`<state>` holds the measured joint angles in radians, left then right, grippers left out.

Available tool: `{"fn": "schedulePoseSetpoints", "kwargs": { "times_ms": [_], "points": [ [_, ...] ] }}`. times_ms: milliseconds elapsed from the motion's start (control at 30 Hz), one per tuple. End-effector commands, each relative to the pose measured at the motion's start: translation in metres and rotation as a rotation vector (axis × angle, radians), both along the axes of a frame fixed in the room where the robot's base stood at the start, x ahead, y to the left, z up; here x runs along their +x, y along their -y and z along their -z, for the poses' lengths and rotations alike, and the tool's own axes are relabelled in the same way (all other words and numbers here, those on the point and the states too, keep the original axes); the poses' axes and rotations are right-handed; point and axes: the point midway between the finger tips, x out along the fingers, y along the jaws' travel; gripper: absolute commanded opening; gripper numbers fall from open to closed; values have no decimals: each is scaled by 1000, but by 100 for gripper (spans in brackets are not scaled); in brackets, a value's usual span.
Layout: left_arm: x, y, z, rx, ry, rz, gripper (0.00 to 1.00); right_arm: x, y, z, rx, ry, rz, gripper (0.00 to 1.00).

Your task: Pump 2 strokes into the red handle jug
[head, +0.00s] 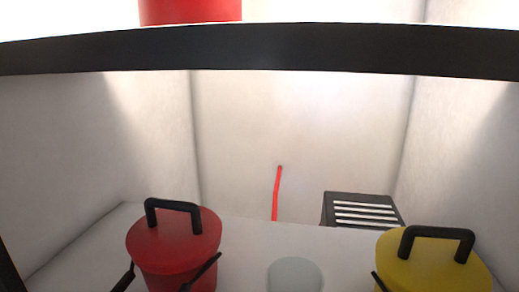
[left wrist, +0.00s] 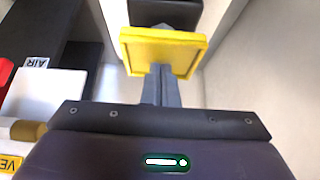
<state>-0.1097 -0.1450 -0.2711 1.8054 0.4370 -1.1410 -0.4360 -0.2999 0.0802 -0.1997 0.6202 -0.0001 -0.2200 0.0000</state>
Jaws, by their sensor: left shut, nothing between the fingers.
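No jug with a red handle can be made out in either view. My left gripper (left wrist: 160,84) shows in the left wrist view, its grey fingers shut with nothing between them. The fingertips are at a yellow square-edged plate (left wrist: 130,40), which has a dark block (left wrist: 165,12) behind it. I cannot tell whether the fingers touch the plate. No gripper shows in the head view, and my right gripper is in neither view.
A red lidded pot (head: 172,245) and a yellow lidded pot (head: 425,268) flank a grey disc (head: 295,275). Behind are a red stick (head: 276,195) and a slatted dark box (head: 345,199). A black bar (head: 260,47) crosses above.

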Motion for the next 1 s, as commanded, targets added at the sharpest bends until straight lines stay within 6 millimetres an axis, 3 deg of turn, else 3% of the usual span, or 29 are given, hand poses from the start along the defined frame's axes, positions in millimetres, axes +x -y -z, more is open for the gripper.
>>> {"fn": "schedulePoseSetpoints", "kwargs": {
  "times_ms": [67, 367, 833, 1000],
  "points": [
    [-2, 0, 7, 0, -7, 0, 0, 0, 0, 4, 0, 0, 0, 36],
    [-2, 0, 2, 1, -7, 1, 0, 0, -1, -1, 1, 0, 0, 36],
    [-1, 0, -29, 1, -6, 1, 0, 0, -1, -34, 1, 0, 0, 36],
    [0, -1, -38, 3, -3, 0, 0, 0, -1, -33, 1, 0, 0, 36]
  ]
}}
